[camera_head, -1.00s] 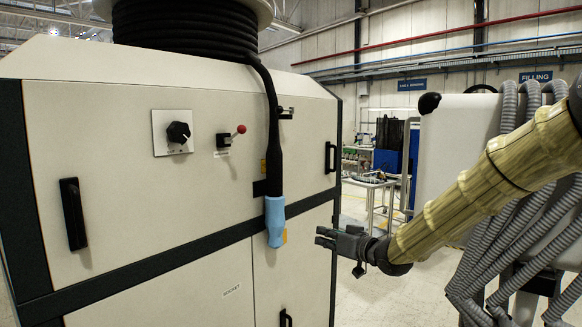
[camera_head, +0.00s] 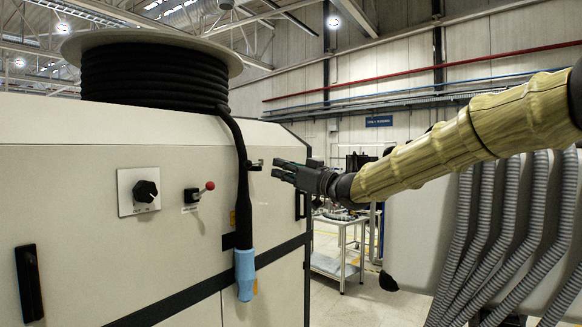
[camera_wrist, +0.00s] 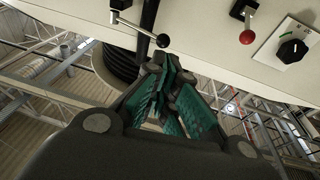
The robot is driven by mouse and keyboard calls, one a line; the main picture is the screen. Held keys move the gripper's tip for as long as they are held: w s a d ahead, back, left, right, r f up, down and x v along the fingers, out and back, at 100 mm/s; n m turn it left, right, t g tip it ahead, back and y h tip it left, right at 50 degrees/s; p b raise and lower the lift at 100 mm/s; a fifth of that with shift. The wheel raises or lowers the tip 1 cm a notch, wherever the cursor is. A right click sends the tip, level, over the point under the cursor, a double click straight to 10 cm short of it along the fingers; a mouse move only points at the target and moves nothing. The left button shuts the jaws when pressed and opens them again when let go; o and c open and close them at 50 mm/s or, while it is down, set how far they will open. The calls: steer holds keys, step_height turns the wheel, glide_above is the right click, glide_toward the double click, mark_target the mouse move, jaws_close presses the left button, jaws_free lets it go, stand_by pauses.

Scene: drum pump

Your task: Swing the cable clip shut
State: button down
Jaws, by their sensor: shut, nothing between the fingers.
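The cable clip (camera_head: 255,165) is a small dark fitting high on the cream cabinet, just right of the hanging black cable (camera_head: 240,180). In the wrist view, the clip (camera_wrist: 140,29) shows a dark base and a thin metal arm ending in a black ball. The arm appears to stick out from the panel and overlaps the cable in that view; I cannot tell if it touches it. My gripper (camera_head: 277,171) is shut and empty, just right of the clip at about its height. Its fingers (camera_wrist: 175,95) show near the ball, apparently apart from it.
A red-knobbed lever (camera_head: 201,192) and a black rotary knob (camera_head: 145,191) sit left of the cable. A blue connector (camera_head: 244,272) hangs at the cable's end, under the reel (camera_head: 150,65). A black door handle (camera_head: 300,205) is below my gripper. A trolley (camera_head: 336,265) stands behind.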

mark_target(256, 163)
steer(key=p+x, duration=0.4)
steer(key=x, duration=0.4)
steer(key=shift+w+a+f, duration=0.1)
steer(key=shift+a, duration=0.05)
